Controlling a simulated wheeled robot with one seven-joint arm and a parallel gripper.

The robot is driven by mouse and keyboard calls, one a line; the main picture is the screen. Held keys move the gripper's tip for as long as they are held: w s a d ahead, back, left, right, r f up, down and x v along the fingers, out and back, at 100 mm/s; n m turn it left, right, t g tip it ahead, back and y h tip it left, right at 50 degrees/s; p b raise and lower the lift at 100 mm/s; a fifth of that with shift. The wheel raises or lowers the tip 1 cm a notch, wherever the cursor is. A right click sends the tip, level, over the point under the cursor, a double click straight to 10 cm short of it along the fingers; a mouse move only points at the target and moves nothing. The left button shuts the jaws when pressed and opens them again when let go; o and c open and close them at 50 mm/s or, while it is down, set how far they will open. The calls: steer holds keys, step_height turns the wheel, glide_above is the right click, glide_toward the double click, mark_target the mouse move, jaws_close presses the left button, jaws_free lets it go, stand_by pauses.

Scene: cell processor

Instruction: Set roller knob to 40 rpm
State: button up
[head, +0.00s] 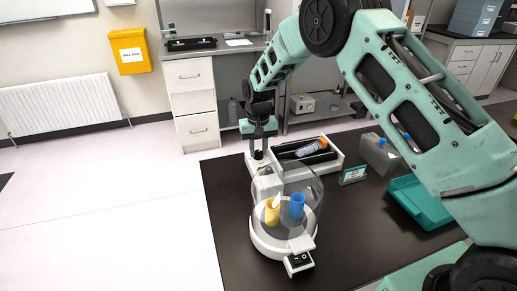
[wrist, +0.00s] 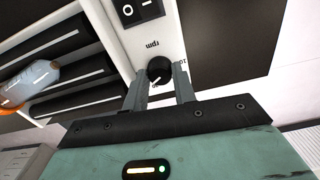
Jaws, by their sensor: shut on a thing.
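The roller knob (wrist: 160,70) is a small black dial on the white end panel of the tube roller (wrist: 160,38). A white pointer line shows on it, toward the lower side in the wrist view, and the "rpm" print reads upside down. One number beside it is partly hidden, so I cannot read the setting. My gripper (wrist: 159,88) has one finger on each side of the knob and is shut on it. In the head view my gripper (head: 261,156) points down at the left end of the roller (head: 335,163); the knob is hidden there.
A black-and-white O/I switch (wrist: 138,10) sits above the knob. An orange-and-clear tube (head: 311,148) lies on the black rollers. A domed device (head: 284,243) with yellow and blue tubes stands in front. A grey-white bottle (head: 379,153) and teal tray (head: 420,203) are at right.

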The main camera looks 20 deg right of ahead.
mark_target(258, 151)
steer(key=m, duration=0.5)
steer(key=shift+w+m, duration=0.1)
steer(key=shift+m, duration=0.3)
stand_by(0.4)
steer(key=o, duration=0.7)
step_height(258, 151, up, 18)
steer(key=shift+f+b, duration=0.25)
steer(key=shift+b, duration=0.45)
